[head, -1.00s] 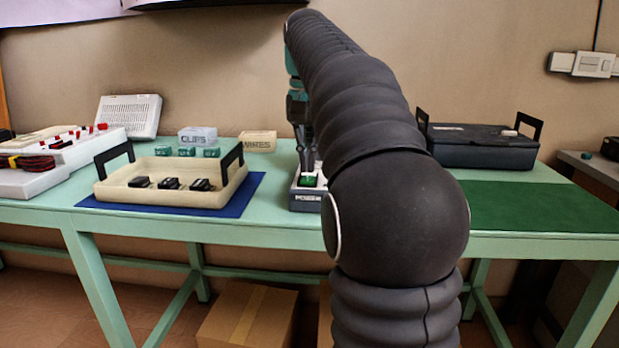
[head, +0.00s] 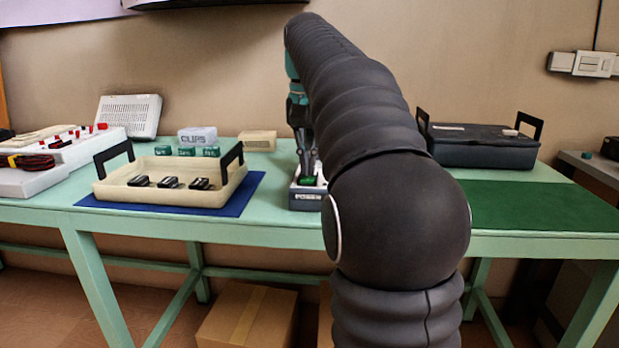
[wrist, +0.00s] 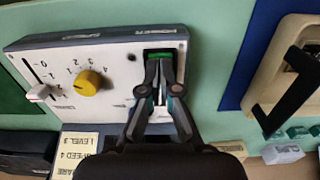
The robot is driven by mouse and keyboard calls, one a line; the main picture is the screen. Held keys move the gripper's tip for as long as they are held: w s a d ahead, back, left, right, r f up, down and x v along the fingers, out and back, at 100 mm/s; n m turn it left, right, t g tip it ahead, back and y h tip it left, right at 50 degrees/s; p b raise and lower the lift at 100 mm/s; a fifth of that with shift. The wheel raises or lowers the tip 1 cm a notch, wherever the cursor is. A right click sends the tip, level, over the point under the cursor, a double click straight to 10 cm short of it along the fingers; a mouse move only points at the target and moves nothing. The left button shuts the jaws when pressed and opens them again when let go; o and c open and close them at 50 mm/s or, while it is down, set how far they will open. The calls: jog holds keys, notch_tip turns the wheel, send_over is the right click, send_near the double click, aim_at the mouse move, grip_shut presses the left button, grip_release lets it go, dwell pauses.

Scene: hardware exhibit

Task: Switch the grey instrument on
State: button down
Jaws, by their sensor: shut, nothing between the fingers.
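The grey instrument (wrist: 110,80) has a pale panel with a yellow knob (wrist: 87,83), a white slider (wrist: 38,93), a small dark round spot (wrist: 131,57) and a green power switch (wrist: 160,52) in a dark recess. In the head view the instrument (head: 305,203) stands at the table's front, partly behind my arm; its green switch (head: 308,181) shows beside the fingers. My gripper (wrist: 159,72) is shut and empty, its tips at the switch, overlapping its lower part in the wrist view. I cannot tell whether they touch it. The gripper (head: 307,175) points down in the head view.
A cream tray (head: 150,195) with dark handles and several black parts sits on a blue mat (head: 235,205) to the left. A card (wrist: 80,145) with printed settings lies beside the instrument. A dark case (head: 480,150) and green mat (head: 540,205) are to the right.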

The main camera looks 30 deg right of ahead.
aim_at(308, 179)
jog(key=shift+f+b, duration=0.45)
jog(key=shift+f, duration=0.25)
dwell(0.5)
notch_tip(308, 179, up, 5)
jog(key=p, duration=0.4)
jog(key=shift+f+p, duration=0.15)
jog(key=shift+p, duration=0.25)
jog(key=shift+r, duration=1.15)
jog(key=shift+s+a, duration=0.15)
jog(key=shift+a, duration=0.1)
jog(key=s+a+f+n+t, duration=0.2)
jog(key=s+a+f+n, duration=0.1)
jog(key=s+a+f, duration=0.4)
jog(key=s+a+f+n+t, duration=0.3)
jog(key=s+a+f, duration=0.3)
jog(key=s+f, duration=0.7)
notch_tip(308, 179, down, 3)
jog(key=shift+s+a+f+n+t, duration=0.1)
jog(key=shift+s+a+n+t, duration=0.2)
jog(key=shift+a+n, duration=0.1)
